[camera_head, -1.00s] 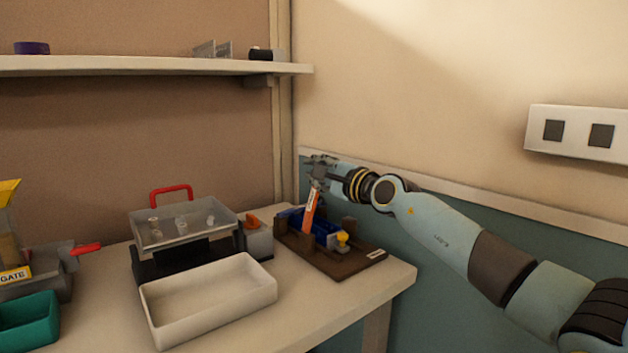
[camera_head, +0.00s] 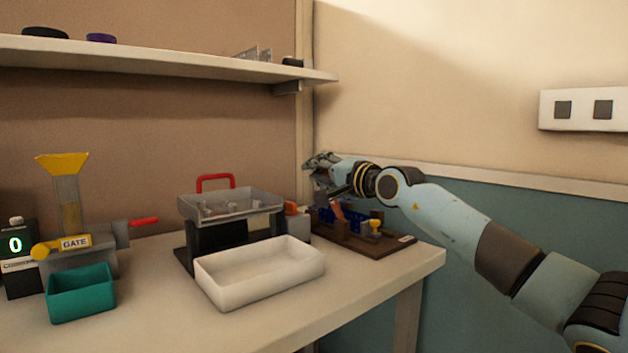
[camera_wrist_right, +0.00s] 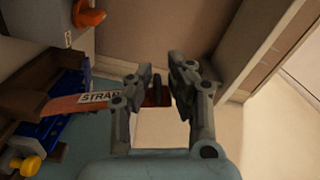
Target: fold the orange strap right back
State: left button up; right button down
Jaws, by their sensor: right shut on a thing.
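The orange strap (camera_head: 338,210) rises from a blue part (camera_head: 327,217) on a brown wooden board (camera_head: 376,246) at the table's back right corner. It leans up and back towards my right gripper (camera_head: 322,168), whose wrist hides its upper part in the head view. In the right wrist view, the strap (camera_wrist_right: 66,106) shows a "STRAP" label and runs from the blue part (camera_wrist_right: 40,130) behind the left finger. The right gripper (camera_wrist_right: 160,82) is shut on the strap; a reddish piece shows between its fingers. My left gripper is out of view.
A yellow knob (camera_head: 375,225) sits on the board's front. A white tray (camera_head: 262,276), a clear-topped stand with a red handle (camera_head: 215,182) and a teal bin (camera_head: 81,294) stand to the left. A shelf (camera_head: 170,66) hangs above; the wall is close behind.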

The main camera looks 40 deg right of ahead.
jog(key=shift+s+a+f, duration=0.1)
jog(key=shift+a+f, duration=0.1)
jog(key=shift+f, duration=0.5)
jog(key=c, duration=1.4)
grip_release()
jog(key=shift+o, duration=0.6)
jog(key=shift+r, duration=0.15)
jog(key=shift+r, duration=0.1)
jog(key=s, duration=0.7)
jog(key=shift+s+d, duration=0.25)
jog(key=shift+d, duration=0.1)
